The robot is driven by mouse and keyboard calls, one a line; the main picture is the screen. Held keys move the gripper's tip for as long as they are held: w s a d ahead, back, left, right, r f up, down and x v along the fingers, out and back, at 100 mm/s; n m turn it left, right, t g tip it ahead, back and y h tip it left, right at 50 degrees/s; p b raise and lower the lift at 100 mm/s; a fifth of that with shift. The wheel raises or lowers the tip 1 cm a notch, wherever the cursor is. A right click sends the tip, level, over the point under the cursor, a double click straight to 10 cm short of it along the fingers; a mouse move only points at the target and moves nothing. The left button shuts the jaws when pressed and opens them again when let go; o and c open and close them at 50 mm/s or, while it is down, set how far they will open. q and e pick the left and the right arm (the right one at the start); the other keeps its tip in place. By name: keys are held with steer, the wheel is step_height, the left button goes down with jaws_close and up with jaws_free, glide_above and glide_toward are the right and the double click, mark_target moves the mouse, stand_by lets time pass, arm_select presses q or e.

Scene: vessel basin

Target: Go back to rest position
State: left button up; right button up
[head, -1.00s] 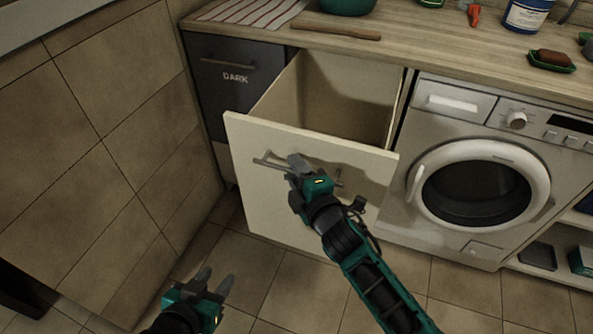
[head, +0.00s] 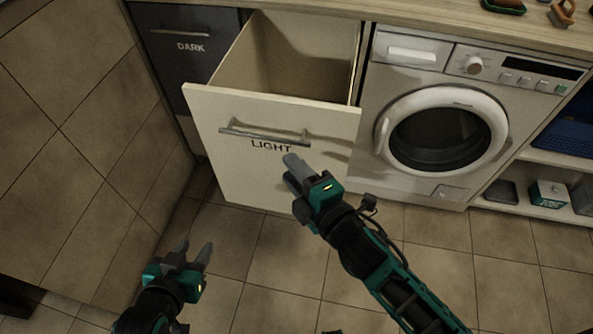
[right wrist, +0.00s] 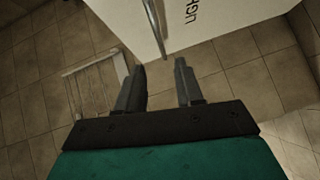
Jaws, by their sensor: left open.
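My right gripper (head: 294,172) is in front of the white drawer front (head: 225,165) marked LIGHT, below and apart from its grey bar handle (head: 262,132). In the right wrist view the two fingers of this gripper (right wrist: 160,82) stand apart with nothing between them. The drawer handle (right wrist: 155,28) and part of the lettered drawer front (right wrist: 225,22) show ahead of the fingers. My left gripper (head: 196,254) is low over the floor at the left, open and empty. The drawer is pulled out, and its inside that shows looks empty.
A dark drawer (head: 190,70) marked DARK is shut at the left. A washing machine (head: 440,75) with its door closed stands to the right, beside shelves with a blue basket (head: 570,138). A tiled wall (head: 65,130) bounds the left. The tiled floor (head: 270,270) in front is clear.

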steer(key=shift+s+d, duration=0.15)
steer(key=shift+s, duration=0.1)
stand_by(0.3)
steer(key=s+d+f+m+g+h, duration=0.1)
steer(key=s+d+f+m+h, duration=0.1)
steer(key=s+d+f+m, duration=0.2)
steer(key=s+d+f+m+g+h, duration=0.2)
steer(key=s+d+f+m, duration=0.3)
steer(key=d+m, duration=0.5)
steer(key=f+m+h, duration=0.1)
steer(key=m, duration=0.4)
steer(key=shift+g+h+p, duration=0.3)
steer(key=shift+p, duration=0.1)
steer(key=shift+w+d, duration=0.1)
steer(key=shift+w, duration=0.05)
